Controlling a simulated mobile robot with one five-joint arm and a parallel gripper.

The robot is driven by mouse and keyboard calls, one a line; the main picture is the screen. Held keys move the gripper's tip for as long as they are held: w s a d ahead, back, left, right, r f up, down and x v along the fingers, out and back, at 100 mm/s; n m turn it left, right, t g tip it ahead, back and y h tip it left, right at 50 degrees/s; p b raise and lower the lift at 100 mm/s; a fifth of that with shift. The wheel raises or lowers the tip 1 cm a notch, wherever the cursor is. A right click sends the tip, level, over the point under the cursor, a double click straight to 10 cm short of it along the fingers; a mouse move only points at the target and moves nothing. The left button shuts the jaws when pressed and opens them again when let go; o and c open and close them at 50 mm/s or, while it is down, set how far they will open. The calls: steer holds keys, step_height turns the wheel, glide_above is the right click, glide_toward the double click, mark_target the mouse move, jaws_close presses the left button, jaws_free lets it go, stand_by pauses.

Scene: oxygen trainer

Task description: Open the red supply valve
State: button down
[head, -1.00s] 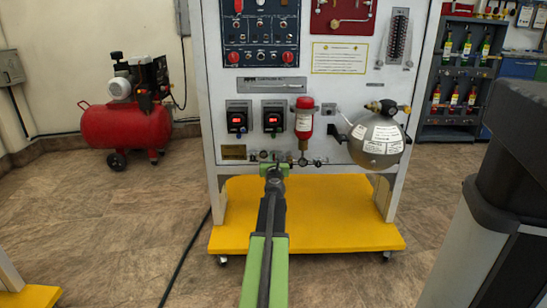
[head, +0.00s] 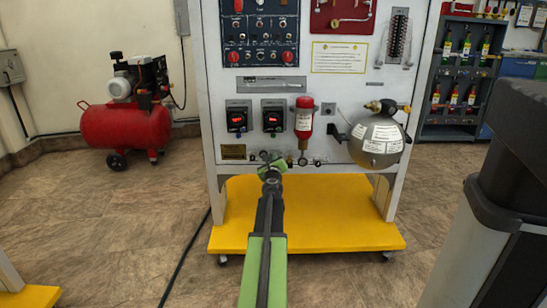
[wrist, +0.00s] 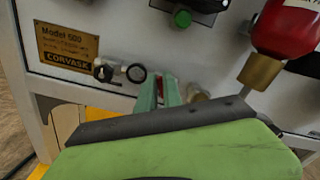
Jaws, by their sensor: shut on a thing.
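The red supply valve shows only as a small red strip (wrist: 160,87) between the green fingers in the wrist view, low on the white panel. The rest of it is hidden by the fingers and the gripper body. My gripper (head: 271,164) is shut on it at the panel's lower edge, and is rolled so that its body tilts in both views. In the head view the gripper covers the valve, and I cannot make out how far it is turned.
A red cylinder (head: 304,122) with a brass lower end hangs just right of my gripper. A black ring fitting (wrist: 136,73) sits close left of the fingers. A grey tank (head: 376,143) is farther right. The yellow base (head: 330,232) spreads below.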

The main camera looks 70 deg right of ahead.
steer(key=n, duration=0.4)
steer(key=w+n, duration=0.1)
steer(key=n, duration=0.3)
steer(key=f+n+b, duration=0.1)
steer(key=n, duration=0.3)
steer(key=shift+w+a+f, duration=0.1)
steer(key=shift+w+a, duration=0.15)
steer(key=shift+a, duration=0.05)
steer(key=shift+n, duration=0.3)
steer(key=c, duration=1.5)
jaws_free()
steer(key=shift+s, duration=0.1)
steer(key=shift+d, duration=0.1)
steer(key=shift+s, duration=0.1)
